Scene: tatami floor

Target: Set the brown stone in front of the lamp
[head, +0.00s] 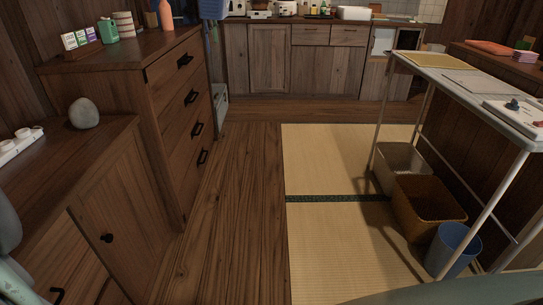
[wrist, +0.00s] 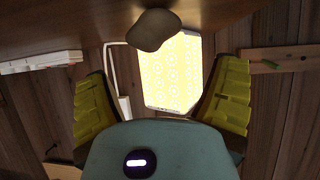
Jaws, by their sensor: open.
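A rounded stone (head: 84,113), grey-looking in the head view, sits on the low wooden cabinet at the left, near its far end. A smooth brownish-grey stone (wrist: 153,30), seemingly the same one, shows in the wrist view at top centre. A glowing lamp with a yellow-and-white patterned shade (wrist: 172,78) is partly covered by the stone in the wrist view; I do not see the lamp in the head view. My gripper (wrist: 165,68) is open, its yellow-green fingers spread wide with nothing between them touching. The stone lies beyond the fingertips.
A white strip with round tops (head: 20,142) lies left of the stone on the low cabinet (head: 62,160). A taller chest of drawers (head: 170,95) stands just beyond, with small items on top. A folding table (head: 450,85) and bins (head: 425,205) stand right. The floor between is clear.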

